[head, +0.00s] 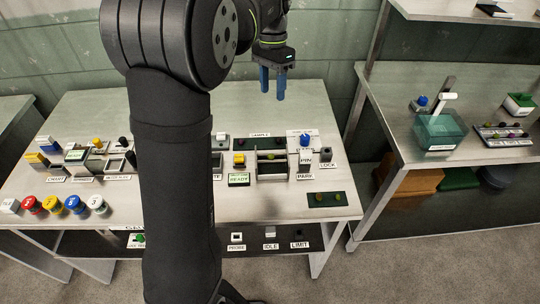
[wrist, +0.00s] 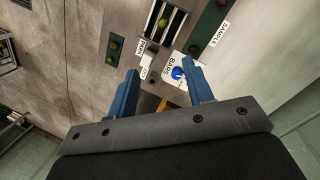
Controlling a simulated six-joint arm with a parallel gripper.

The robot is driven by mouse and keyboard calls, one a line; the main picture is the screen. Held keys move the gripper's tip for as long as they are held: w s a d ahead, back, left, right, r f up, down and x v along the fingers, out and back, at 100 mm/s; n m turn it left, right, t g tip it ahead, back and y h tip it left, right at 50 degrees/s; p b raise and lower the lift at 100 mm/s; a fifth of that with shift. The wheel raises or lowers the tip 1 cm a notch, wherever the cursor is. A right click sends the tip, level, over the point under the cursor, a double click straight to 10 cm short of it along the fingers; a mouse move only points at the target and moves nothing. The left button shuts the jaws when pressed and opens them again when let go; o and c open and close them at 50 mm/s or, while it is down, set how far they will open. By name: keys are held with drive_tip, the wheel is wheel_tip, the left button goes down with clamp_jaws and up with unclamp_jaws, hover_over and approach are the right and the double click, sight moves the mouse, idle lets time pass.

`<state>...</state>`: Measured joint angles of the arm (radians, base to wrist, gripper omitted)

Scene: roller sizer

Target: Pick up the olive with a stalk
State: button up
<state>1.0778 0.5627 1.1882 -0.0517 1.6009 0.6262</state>
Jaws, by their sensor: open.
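My gripper (head: 272,91) hangs open and empty above the back right of the work table, its two blue fingers pointing down. In the wrist view the open fingers (wrist: 160,69) frame the table near a blue knob. Small round olives are visible: one green olive (wrist: 162,22) lies between the pale bars of the roller sizer (head: 272,169). Small olives (wrist: 113,45) also sit on the dark tray (head: 326,205) at the front right. Another round one (wrist: 222,2) is on the SAMPLE tray (wrist: 208,28). They are too small to tell which has a stalk.
A blue knob (head: 305,141) stands right of the sizer, near the PARK and LOCK labels. A green READY display (head: 239,180) is left of it. Coloured buttons (head: 75,204) line the front left. A shelf with a teal bin (head: 437,134) stands at right.

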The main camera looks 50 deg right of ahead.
drive_tip(key=w+d+f+n+g+y, duration=0.25)
drive_tip(key=f+n, duration=0.25)
drive_tip(key=n, duration=0.5)
hover_over(271, 154)
drive_tip(key=w+d, duration=0.2)
drive_tip(key=d, duration=0.1)
wheel_tip(271, 154, down, 11)
drive_tip(key=shift+w+a+x, duration=0.1)
drive_tip(key=shift+w+x, duration=0.05)
drive_tip(key=shift+x, duration=1.25)
drive_tip(key=shift+w+a+x, duration=0.1)
drive_tip(key=shift+w+x, duration=0.05)
drive_tip(key=shift+x, duration=1.25)
clamp_jaws()
